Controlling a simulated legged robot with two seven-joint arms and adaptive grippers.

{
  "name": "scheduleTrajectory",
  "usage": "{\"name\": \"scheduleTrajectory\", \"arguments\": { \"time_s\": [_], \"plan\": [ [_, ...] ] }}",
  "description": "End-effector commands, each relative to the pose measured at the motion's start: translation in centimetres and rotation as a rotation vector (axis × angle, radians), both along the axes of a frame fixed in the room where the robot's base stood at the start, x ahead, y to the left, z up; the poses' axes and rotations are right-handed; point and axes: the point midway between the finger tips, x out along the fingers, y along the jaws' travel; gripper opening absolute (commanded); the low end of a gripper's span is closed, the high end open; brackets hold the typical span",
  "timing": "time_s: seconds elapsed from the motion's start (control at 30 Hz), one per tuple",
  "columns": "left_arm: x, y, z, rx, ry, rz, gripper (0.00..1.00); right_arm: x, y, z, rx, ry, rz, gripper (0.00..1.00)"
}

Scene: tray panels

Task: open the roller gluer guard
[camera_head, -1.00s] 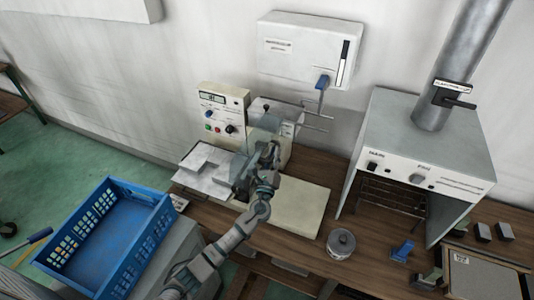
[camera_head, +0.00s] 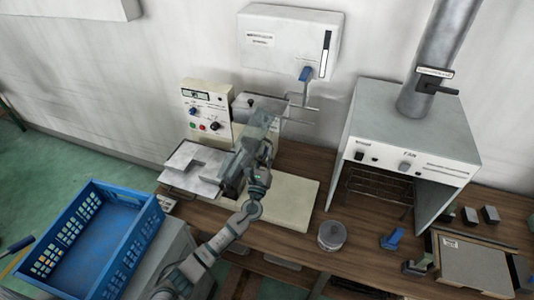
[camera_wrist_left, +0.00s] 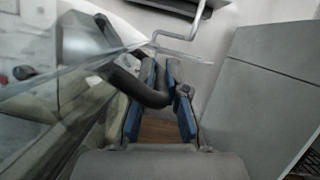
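The roller gluer (camera_head: 208,112) is a cream machine with a control panel on the bench against the wall. Its clear guard (camera_head: 264,118) stands tilted up beside my left gripper (camera_head: 262,150). In the left wrist view the clear guard (camera_wrist_left: 75,90) fills the left side. Its dark curved handle (camera_wrist_left: 150,95) runs between the blue-padded fingers of my left gripper (camera_wrist_left: 160,85). The gripper and forearm partly hide the rollers. My right gripper is out of view.
A white wall box (camera_head: 288,42) with a blue lever hangs behind the machine. A grey fume hood (camera_head: 412,115) stands to the right. A round tin (camera_head: 332,235) sits on the bench. A blue crate (camera_head: 90,235) is at the lower left.

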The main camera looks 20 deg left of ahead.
Motion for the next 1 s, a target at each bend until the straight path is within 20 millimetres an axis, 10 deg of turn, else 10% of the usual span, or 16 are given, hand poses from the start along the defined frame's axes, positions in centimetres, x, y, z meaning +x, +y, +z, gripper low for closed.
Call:
{"name": "scheduleTrajectory", "arguments": {
  "time_s": [0.43, 1.0],
  "plan": [
    [-0.8, 0.1, -0.4, 0.000, 0.002, 0.001, 0.23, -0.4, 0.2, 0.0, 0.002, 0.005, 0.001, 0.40],
    [-10.4, 0.0, -4.3, 0.000, 0.004, 0.003, 0.23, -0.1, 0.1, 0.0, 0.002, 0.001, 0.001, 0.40]
  ]
}}
